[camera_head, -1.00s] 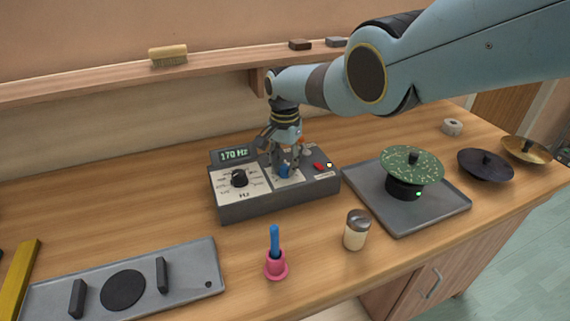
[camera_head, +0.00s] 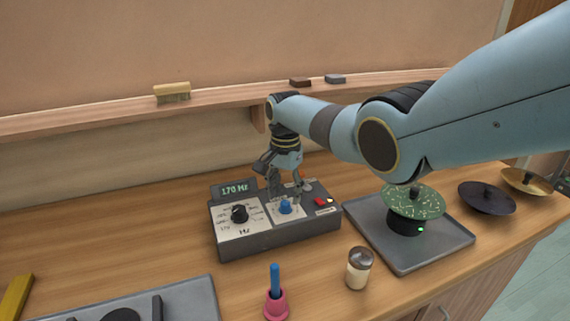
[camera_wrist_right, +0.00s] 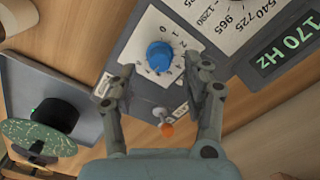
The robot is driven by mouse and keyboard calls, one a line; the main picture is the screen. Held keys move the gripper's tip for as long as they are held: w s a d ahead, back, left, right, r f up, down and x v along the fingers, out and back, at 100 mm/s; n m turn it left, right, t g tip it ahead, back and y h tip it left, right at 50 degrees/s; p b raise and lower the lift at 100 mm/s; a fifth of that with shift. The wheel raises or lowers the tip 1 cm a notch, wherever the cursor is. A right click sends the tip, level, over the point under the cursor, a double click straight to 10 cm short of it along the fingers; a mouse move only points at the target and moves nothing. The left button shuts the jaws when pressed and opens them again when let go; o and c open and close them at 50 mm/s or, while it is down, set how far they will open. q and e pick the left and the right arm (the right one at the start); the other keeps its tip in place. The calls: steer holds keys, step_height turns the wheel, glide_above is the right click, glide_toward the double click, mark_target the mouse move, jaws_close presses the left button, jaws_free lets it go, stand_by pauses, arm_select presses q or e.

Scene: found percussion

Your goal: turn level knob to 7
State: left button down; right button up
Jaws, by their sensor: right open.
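The control box (camera_head: 268,243) stands on the wooden bench, with a blue level knob (camera_head: 285,207) on a white dial plate. In the right wrist view the blue knob (camera_wrist_right: 159,56) sits amid small printed digits. Which number it points at I cannot tell. My right gripper (camera_head: 285,193) is open above the knob, its fingers apart and not visibly touching it. In the right wrist view the open fingers (camera_wrist_right: 158,78) stand to either side, a little short of the knob. My left gripper is not in view.
A black knob (camera_head: 239,213) and a 170 Hz display (camera_head: 235,189) are left of the blue knob; a red button (camera_head: 320,201) is right. An orange-tipped toggle (camera_wrist_right: 166,129) lies between the fingers.

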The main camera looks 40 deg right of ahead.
mark_target(285, 202)
step_height(285, 202, up, 9)
steer(key=shift+r, duration=0.15)
stand_by(0.5)
